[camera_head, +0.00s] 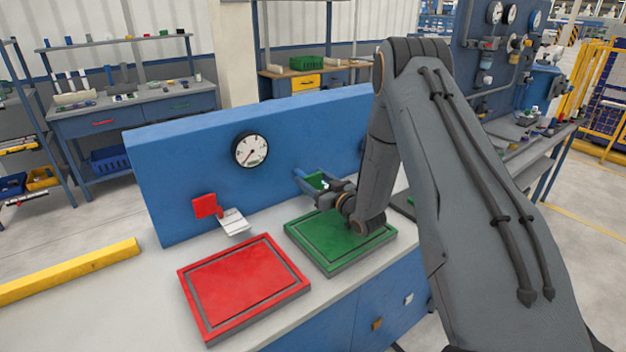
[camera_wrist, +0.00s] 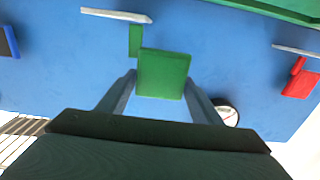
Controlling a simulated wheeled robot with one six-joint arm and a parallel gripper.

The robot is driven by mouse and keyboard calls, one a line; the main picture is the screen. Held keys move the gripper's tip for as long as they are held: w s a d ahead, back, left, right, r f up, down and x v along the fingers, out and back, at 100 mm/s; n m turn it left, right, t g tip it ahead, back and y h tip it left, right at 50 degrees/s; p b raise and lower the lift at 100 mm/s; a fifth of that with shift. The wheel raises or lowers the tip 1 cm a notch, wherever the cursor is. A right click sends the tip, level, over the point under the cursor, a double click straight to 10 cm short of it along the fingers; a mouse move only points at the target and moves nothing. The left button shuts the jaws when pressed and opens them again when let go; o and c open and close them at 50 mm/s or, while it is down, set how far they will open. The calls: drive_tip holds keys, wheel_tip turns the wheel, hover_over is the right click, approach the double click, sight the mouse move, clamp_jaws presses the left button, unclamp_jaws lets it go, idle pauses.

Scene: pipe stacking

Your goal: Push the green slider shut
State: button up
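The green slider (camera_wrist: 163,73) is a flat square block in the wrist view. A thin green stem (camera_wrist: 135,40) and a pale metal plate (camera_wrist: 115,15) lie beyond it. My gripper (camera_wrist: 160,80) has one finger at each side of the green block, with no clear gap at either side, so it looks shut on it. In the head view my gripper (camera_head: 312,186) is at the blue panel (camera_head: 290,125), and only a small part of the green block (camera_head: 317,180) shows between its fingers. My wrist and arm hide much there.
A red block (camera_head: 205,206) with a pale metal plate (camera_head: 233,222) is on the panel to the left. A round gauge (camera_head: 250,149) sits above. A green tray (camera_head: 340,242) and a red tray (camera_head: 246,284) lie on the bench. A yellow bar (camera_head: 70,271) lies further left.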

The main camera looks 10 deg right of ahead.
sight(305, 173)
drive_tip(key=c, duration=1.1)
drive_tip(key=shift+o, duration=0.2)
drive_tip(key=shift+b+x, duration=1.25)
drive_tip(key=shift+x, duration=0.9)
drive_tip(key=o, duration=1.5)
drive_tip(key=shift+b+v, duration=0.95)
drive_tip(key=shift+v, duration=3)
